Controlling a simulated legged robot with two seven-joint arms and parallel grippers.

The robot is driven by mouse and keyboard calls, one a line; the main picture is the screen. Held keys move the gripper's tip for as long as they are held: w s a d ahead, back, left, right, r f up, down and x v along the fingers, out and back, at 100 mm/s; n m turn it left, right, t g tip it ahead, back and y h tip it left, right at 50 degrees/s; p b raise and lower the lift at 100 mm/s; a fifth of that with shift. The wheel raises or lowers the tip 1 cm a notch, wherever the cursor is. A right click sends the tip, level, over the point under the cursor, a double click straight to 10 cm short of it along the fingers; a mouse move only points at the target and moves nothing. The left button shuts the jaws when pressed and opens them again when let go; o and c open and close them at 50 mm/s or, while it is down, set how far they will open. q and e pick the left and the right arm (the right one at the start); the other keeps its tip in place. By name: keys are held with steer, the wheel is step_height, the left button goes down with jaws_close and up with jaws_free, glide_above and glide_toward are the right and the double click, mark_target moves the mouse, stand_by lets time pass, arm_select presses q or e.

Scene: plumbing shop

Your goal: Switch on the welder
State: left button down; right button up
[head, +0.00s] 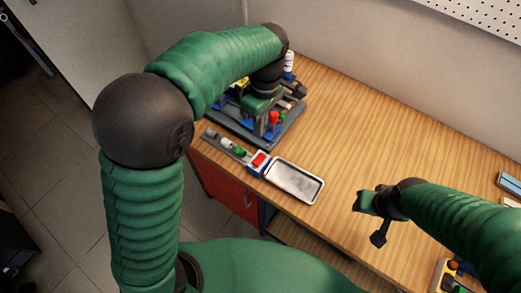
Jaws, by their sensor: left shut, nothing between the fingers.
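A machine with a dark grey frame and blue parts, which looks like the welder (284,131), stands at the back left of the wooden bench. Beside its front edge is a small blue and white box with a red switch (259,161); I cannot tell whether it is on or off. My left arm reaches over the machine, and my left gripper (261,119) points down over it, shut and empty. The fingertips are hard to make out against the machine's parts. My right gripper (370,219) is open and empty over the bench's front part, right of the tray.
A shallow metal tray (294,181) lies right of the switch box. A grey strip with small white and green pieces (229,146) lies left of it. Blue items (509,183) lie at the right edge. The bench middle (365,130) is clear.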

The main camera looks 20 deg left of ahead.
arm_select(q)
glide_toward(256, 162)
steer(key=f, duration=0.6)
steer(key=shift+s+a+f+p, duration=0.15)
steer(key=shift+s+f+p, duration=0.2)
steer(key=shift+s+p, duration=0.05)
steer(key=shift+f, duration=0.1)
steer(key=shift+s, duration=0.1)
steer(key=shift+s+a+f, duration=0.1)
steer(key=shift+f, duration=0.1)
